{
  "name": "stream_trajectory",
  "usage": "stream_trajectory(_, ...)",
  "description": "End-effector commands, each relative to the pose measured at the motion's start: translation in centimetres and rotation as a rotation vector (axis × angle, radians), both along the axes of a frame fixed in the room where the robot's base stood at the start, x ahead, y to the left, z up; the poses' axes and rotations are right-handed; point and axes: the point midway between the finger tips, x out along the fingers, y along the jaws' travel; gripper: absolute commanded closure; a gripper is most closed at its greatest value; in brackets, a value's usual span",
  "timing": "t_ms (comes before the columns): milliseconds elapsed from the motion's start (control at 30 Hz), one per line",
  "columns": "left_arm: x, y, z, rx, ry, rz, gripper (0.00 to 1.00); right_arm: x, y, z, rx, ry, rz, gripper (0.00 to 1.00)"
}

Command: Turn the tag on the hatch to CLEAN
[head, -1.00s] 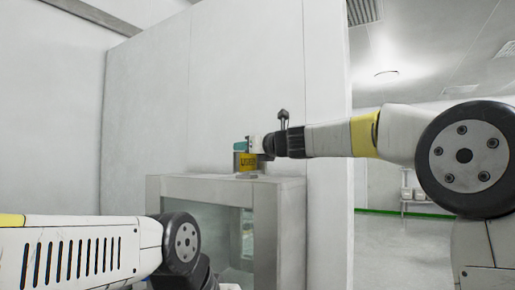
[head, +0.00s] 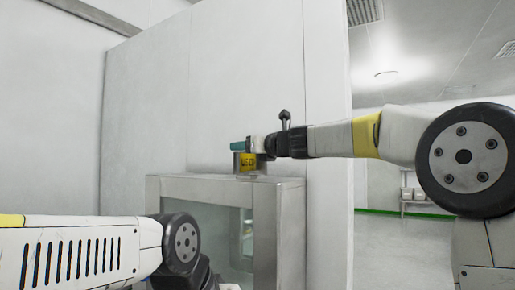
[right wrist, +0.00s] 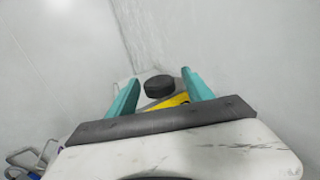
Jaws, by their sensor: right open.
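The hatch (head: 268,190) is a pale metal-framed box with a glass front, standing against the wall. The yellow tag (head: 247,162) sits on a small grey holder on top of it. Its dark lettering is too small and partly covered to read. My right gripper (head: 241,145), with teal fingers, is at the tag's upper edge. In the right wrist view its open fingers (right wrist: 160,80) stand either side of a round black knob (right wrist: 159,88), with a strip of the yellow tag (right wrist: 168,102) below it. Contact cannot be told. My left gripper is out of sight.
A white wall panel (head: 240,80) stands close behind the hatch and ends at its right. Beyond it is open floor (head: 400,240) with a rack (head: 414,193) at the back. Blurred rails (right wrist: 25,160) show at the lower left of the right wrist view.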

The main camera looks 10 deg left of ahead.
Motion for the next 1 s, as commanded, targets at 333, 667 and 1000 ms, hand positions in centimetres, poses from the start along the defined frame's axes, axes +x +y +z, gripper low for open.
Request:
stream_trajectory(333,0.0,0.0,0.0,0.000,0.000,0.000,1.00,-3.1,-3.6,0.1,-0.001,-0.002,-0.003,0.41)
stream_trajectory(667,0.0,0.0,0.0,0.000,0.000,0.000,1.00,-5.2,-5.7,0.0,0.000,0.000,0.000,0.41)
stream_trajectory(1000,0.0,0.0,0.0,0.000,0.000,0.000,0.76,-5.3,-5.8,0.0,-0.001,-0.001,0.000,0.41)
